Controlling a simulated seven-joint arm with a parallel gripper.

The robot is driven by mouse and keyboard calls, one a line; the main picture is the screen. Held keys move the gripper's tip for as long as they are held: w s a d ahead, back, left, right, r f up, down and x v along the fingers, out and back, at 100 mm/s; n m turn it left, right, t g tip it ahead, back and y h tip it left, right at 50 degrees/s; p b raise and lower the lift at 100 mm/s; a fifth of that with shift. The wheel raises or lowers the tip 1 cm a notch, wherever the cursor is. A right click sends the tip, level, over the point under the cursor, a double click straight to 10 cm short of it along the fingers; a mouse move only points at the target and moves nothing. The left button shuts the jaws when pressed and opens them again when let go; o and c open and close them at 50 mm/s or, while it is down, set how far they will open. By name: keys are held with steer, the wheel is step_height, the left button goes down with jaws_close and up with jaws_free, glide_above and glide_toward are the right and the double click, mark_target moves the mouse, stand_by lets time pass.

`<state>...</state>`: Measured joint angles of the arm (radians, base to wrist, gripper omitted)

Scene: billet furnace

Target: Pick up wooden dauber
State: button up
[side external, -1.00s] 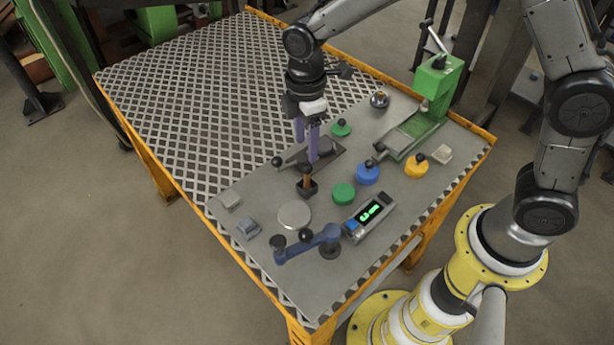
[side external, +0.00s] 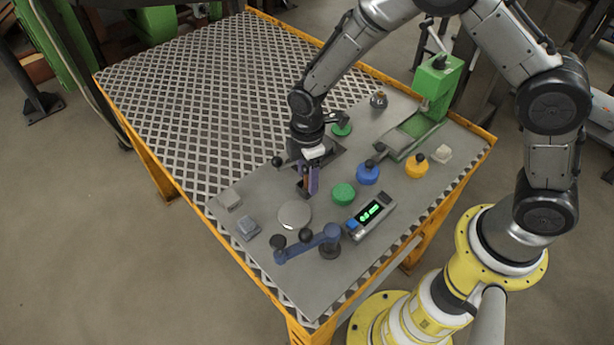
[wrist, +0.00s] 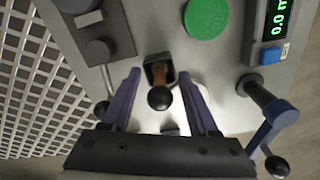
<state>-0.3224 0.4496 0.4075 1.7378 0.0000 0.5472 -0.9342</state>
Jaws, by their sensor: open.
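The wooden dauber (wrist: 159,97) has a brown wooden handle with a round black knob. It stands in a small dark square holder (wrist: 151,63) on the grey plate. In the wrist view it lies between the two purple fingers of my gripper (wrist: 161,75). The fingers are open, with a visible gap on each side of the dauber. In the side view my gripper (side external: 307,186) is low over the plate at the dauber's place, and its fingers mostly hide the dauber.
A green disc (side external: 344,194) and a digital display box (side external: 370,215) are to the right. A blue lever arm (side external: 308,244) and a round pale disc (side external: 294,215) are nearer the front. Blue (side external: 368,174) and orange (side external: 416,168) knobbed pieces stand further right. The left grating is clear.

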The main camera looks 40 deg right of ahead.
steer(key=shift+c, duration=0.2)
jaws_close()
steer(key=shift+r, duration=0.1)
steer(key=shift+r, duration=0.55)
steer(key=s+d+r, duration=0.4)
steer(key=s+r, duration=0.7)
steer(key=s, duration=0.2)
steer(key=shift+s+d+r, duration=0.15)
steer(key=shift+d+r, duration=0.05)
steer(key=shift+r, duration=0.15)
